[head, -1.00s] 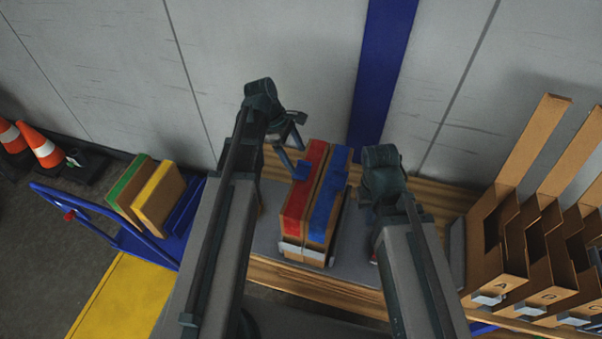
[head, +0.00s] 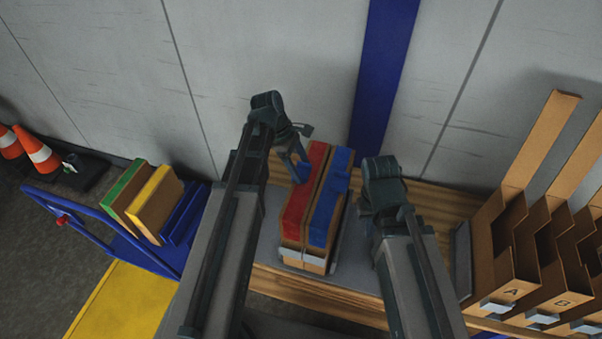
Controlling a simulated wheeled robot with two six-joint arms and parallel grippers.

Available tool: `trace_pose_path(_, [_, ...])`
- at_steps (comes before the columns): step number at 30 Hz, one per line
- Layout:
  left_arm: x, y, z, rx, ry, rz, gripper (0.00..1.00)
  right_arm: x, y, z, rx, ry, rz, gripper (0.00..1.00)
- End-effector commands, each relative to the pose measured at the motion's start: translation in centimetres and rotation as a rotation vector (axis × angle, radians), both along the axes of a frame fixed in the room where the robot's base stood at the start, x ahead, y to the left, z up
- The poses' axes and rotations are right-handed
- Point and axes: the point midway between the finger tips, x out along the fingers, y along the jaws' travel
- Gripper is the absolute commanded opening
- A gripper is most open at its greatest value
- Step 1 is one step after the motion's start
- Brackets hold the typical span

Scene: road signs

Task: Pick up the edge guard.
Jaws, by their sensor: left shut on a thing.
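A small blue piece (head: 303,173), which looks like the edge guard, is at the fingertips of my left gripper (head: 299,163). The gripper is shut on it, against the upper left side of a red-banded carton (head: 301,210). The fingers partly cover the piece, so its full shape is hidden. A blue-banded carton (head: 328,210) stands beside the red-banded one. My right gripper (head: 368,209) is to the right of the cartons and apart from them; its fingertips are too hidden to tell if they are open.
The cartons stand on a grey mat (head: 350,268) on a wooden bench (head: 437,198). Cardboard bins (head: 508,290) stand at the right. A blue trolley (head: 95,217) with green and yellow-edged boards (head: 155,205) is at the left. Traffic cones (head: 40,153) stand by the wall.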

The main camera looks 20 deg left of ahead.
Motion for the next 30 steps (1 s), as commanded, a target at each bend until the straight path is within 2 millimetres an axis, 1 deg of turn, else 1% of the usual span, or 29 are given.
trace_pose_path(1, [0.0, 0.0, 0.0, 0.0, 0.0, 0.0, 0.37, 0.0, 0.0, 0.0, 0.0, 0.0, 0.0, 0.0])
trace_pose_path(3, [0.0, 0.0, 0.0, 0.0, 0.0, 0.0, 0.24, 0.0, 0.0, 0.0, 0.0, 0.0, 0.0, 0.0])
trace_pose_path(4, [0.0, 0.0, 0.0, 0.0, 0.0, 0.0, 0.22, 0.0, 0.0, 0.0, 0.0, 0.0, 0.0, 0.0])
trace_pose_path(11, [0.0, 0.0, 0.1, 0.0, 0.0, 0.0, 0.22, 0.0, 0.0, 0.1, 0.0, 0.0, 0.0, 0.0])
trace_pose_path(17, [0.0, 0.0, 0.9, 0.0, 0.0, 0.0, 0.22, 0.0, 0.0, 0.9, 0.0, 0.0, 0.0, 0.0])
trace_pose_path(23, [0.0, 0.0, 3.1, 0.0, 0.0, 0.0, 0.22, 0.0, 0.0, 3.1, 0.0, 0.0, 0.0, 0.0])
trace_pose_path(30, [0.0, 0.0, 6.9, 0.0, 0.0, 0.0, 0.22, 0.0, 0.0, 6.9, 0.0, 0.0, 0.002, 0.0])
